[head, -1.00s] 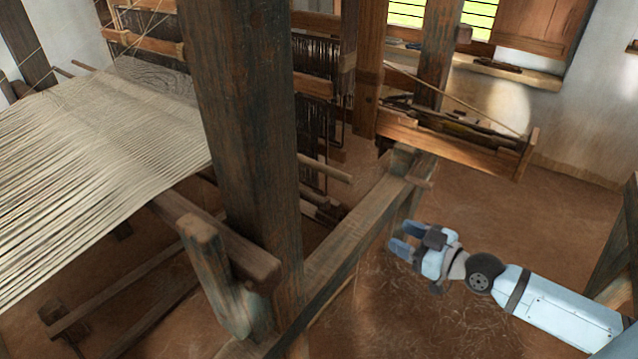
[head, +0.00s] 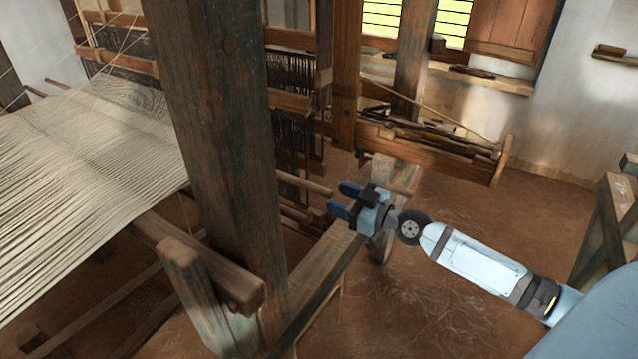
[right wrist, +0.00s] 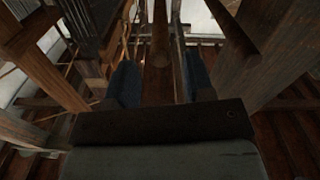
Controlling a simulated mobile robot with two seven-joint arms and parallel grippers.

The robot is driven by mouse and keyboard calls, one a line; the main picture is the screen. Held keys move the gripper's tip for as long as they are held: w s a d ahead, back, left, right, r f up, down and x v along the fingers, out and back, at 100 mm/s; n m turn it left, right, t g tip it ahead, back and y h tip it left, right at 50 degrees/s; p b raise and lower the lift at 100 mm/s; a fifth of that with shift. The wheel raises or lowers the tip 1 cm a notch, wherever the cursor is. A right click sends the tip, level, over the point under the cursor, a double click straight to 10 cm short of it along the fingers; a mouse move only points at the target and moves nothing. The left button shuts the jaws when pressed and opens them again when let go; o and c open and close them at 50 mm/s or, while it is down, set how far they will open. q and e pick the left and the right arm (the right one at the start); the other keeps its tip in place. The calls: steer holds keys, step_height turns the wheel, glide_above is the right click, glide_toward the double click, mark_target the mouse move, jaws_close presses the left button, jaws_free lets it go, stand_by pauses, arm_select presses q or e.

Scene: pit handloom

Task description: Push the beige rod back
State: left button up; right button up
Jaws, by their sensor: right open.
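The beige rod (head: 306,183) sticks out from the loom toward the right, with its free end close to the fingertips of my right gripper (head: 342,199). The right gripper is open, pointing left along the rod. In the right wrist view the beige rod (right wrist: 160,35) runs away from the camera, its round end facing me between the two blue fingers (right wrist: 160,75). I cannot tell whether anything touches it. The rod's far part is hidden behind the thick post. My left gripper is not in view.
A thick wooden post (head: 222,150) stands in the middle, beside the stretched warp threads (head: 90,160). A lower beam (head: 325,265) runs just below my right gripper. A wooden tray (head: 440,155) with sticks lies behind. The brown floor (head: 440,320) at right is clear.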

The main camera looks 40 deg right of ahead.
mark_target(319, 187)
steer(key=p+x, duration=0.1)
steer(key=x, duration=0.3)
steer(key=shift+w+a+r, duration=0.1)
steer(key=shift+w+r, duration=0.05)
steer(key=shift+w, duration=0.05)
steer(key=shift+p+x, duration=0.3)
steer(key=shift+x, duration=0.5)
jaws_close()
steer(key=a+p, duration=0.1)
steer(key=s+a+p, duration=0.1)
steer(key=a, duration=0.1)
steer(key=s+a+p, duration=0.1)
steer(key=shift+a+f, duration=0.25)
steer(key=shift+a, duration=0.1)
